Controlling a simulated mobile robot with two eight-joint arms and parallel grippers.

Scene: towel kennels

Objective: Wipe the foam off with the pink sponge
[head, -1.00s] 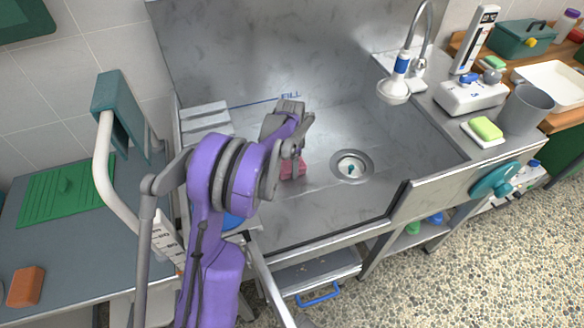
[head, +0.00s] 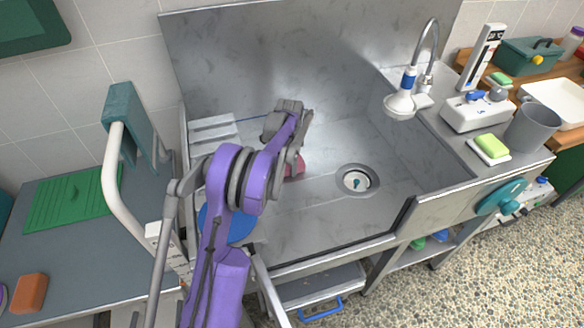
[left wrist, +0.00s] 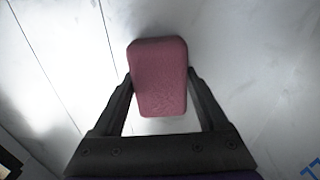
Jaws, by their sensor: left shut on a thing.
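The pink sponge (head: 296,168) is in the grey metal tub (head: 320,215), left of the drain. My left gripper (head: 296,156) is shut on it and hides part of it in the head view. In the left wrist view the pink sponge (left wrist: 158,80) sits between the two dark fingers (left wrist: 160,108), with a pale metal surface behind it. I cannot tell whether the sponge touches the tub. I cannot make out any foam in either view. My right gripper is not in view.
A drain (head: 357,180) lies right of the sponge. A sprayer tap (head: 402,104) stands at the tub's right edge. A grey cup (head: 532,128) and a green sponge (head: 491,146) on a dish are on the right counter. A blue disc (head: 228,222) lies left, partly behind my arm.

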